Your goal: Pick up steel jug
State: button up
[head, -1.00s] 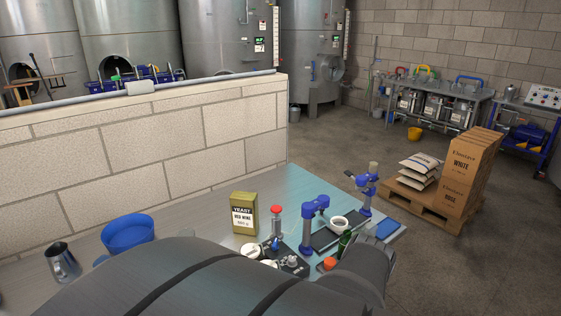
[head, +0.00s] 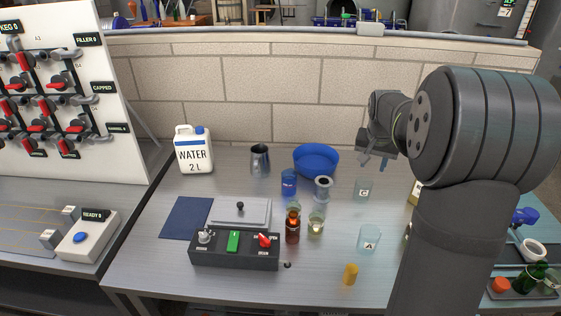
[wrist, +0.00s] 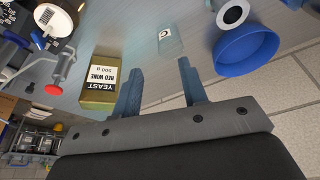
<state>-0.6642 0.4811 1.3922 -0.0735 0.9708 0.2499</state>
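The steel jug (head: 260,160) stands upright at the back of the steel table in the head view, left of the blue bowl (head: 316,160). Its mouth faces up and nothing touches it. I do not see the jug in the wrist view. My gripper (head: 374,161) hangs above the table to the right of the blue bowl, well apart from the jug. In the wrist view my gripper (wrist: 160,76) has its two fingers spread with nothing held between them; a clear beaker (wrist: 171,40) shows beyond the fingertips.
A white water canister (head: 194,150) stands left of the jug. A blue cup (head: 289,182), a grey ringed piece (head: 323,187) and bottles are in front. A control box (head: 235,249) sits at the front. A low block wall (head: 290,95) runs behind. A yeast box (wrist: 101,82) is near my gripper.

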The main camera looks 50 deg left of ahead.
jog(key=s+a+n, duration=0.1)
jog(key=s+a, duration=0.2)
jog(key=a, duration=0.6)
jog(key=s+a+n, duration=0.1)
jog(key=s+a, duration=0.3)
jog(key=a, duration=0.4)
jog(key=n+y, duration=0.1)
send_near(255, 168)
jog(key=shift+y, duration=0.3)
jog(key=shift+d+x, duration=0.2)
jog(key=shift+x, duration=2.55)
jog(key=shift+d+x, duration=0.2)
jog(key=shift+x, duration=2.6)
grip_shut()
